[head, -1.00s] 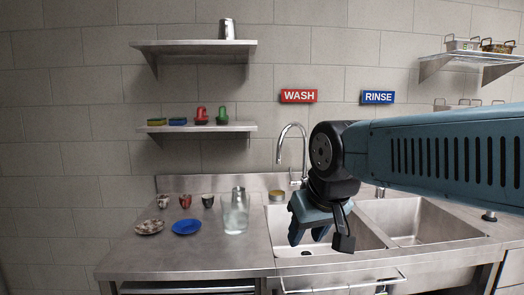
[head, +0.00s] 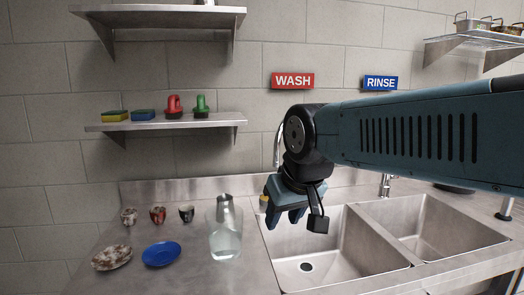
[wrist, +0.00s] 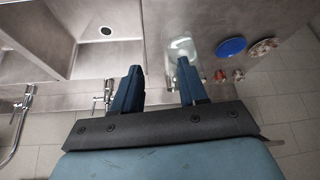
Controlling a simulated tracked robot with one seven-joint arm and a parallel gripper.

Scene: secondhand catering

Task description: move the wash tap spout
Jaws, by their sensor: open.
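The wash tap spout (head: 278,146) shows in the head view as a thin chrome curve below the red WASH sign (head: 292,81). Most of it is hidden behind my arm. My gripper (head: 286,219) is open and empty, in front of the tap and over the back left of the wash sink (head: 290,258). In the wrist view my gripper (wrist: 158,72) has its two blue fingers apart with nothing between them. A chrome tap body (wrist: 108,90), apparently the wash tap's, stands beside the left finger; its spout is hidden there.
A glass jug (head: 225,235), a blue plate (head: 161,254), a speckled plate (head: 112,257) and small cups stand on the left counter. The rinse tap (head: 385,185) and rinse sink (head: 440,225) lie right.

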